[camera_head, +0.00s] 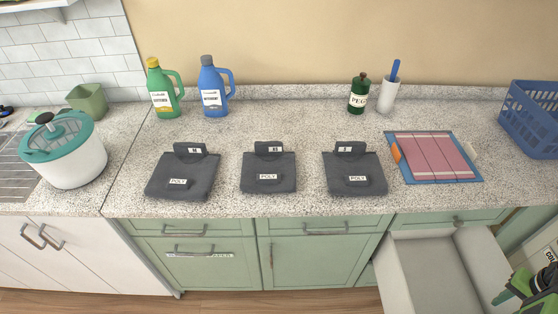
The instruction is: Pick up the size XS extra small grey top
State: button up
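Three folded dark grey tops lie in a row on the speckled counter, each with a white POLY tag and a small size label on its raised collar flap. They are the left top (183,182), the middle top (268,172) and the right top (355,173). The size labels are tiny. The left one looks like M, the middle one looks like two letters, possibly XS, and the right one I cannot read. My gripper (524,287), green and black, shows partly at the lower right edge, far from the tops. Its fingers are not clear enough to judge.
An open drawer (393,271) juts out at the lower right. A pink folding board (432,157) lies beside the right top.

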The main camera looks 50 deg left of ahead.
aim_at(269, 170)
jog(key=u, duration=0.35)
jog(key=k, duration=0.1)
jog(key=z, duration=3.1)
jog(key=k, duration=1)
jog(key=z, duration=5.8)
